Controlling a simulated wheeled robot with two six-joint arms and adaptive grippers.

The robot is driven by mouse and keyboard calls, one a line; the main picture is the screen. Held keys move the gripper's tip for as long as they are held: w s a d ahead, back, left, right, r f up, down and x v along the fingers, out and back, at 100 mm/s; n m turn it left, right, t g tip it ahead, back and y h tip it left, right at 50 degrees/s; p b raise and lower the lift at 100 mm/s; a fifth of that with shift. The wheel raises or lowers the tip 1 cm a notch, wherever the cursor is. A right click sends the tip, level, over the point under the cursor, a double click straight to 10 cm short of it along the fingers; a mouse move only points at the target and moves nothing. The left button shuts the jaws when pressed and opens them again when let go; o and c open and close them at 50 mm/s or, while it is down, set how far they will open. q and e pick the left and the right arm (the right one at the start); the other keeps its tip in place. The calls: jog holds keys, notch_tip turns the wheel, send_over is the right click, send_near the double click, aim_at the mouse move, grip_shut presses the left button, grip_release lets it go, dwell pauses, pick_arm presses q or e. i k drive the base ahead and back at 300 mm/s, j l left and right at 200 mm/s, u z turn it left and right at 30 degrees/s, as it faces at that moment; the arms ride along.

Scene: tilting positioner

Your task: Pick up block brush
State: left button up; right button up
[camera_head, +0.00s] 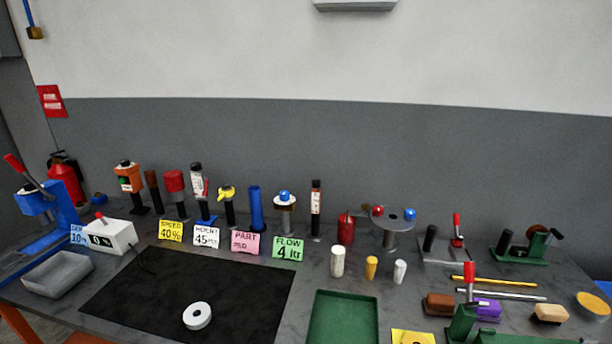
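No thing is plainly marked as the block brush. A dark brown block (438,304) lies further left, beside a green fixture with a red handle (465,318). A purple block (487,308) lies just behind that fixture, partly hidden by it. I cannot tell bristles on any of them at this size. Neither of my grippers is in view.
A yellow rod (493,281) and a silver rod (505,294) lie behind the blocks. A round yellow-topped dish (593,304) is at the right. A green tray (343,297) is at front centre. A black mat (245,305) with a white ring (197,316) is mostly clear.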

aim_at(545, 314)
jog(key=z, duration=1.8)
